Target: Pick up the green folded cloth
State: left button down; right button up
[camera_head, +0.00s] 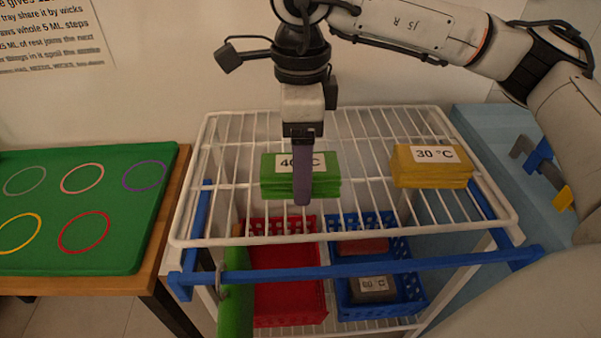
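The green folded cloth (272,180) lies on the white wire rack's top shelf, with a white "40 °C" label partly covered by my gripper. My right gripper (302,200), on the arm from the right, points down in front of the cloth's middle. Its fingers line up edge-on, so the gap between them is hidden. I cannot tell whether it touches the cloth. My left gripper is not in view.
A yellow folded cloth (430,176) labelled "30 °C" lies to the right on the white rack (222,150). Below are a red basket (285,275) and a blue basket (412,297) holding a grey labelled cloth (372,291). A green mat (90,200) lies on the left table.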

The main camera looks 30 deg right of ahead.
jog(key=shift+f, duration=0.25)
jog(key=shift+r, duration=0.1)
jog(key=c, duration=1.2)
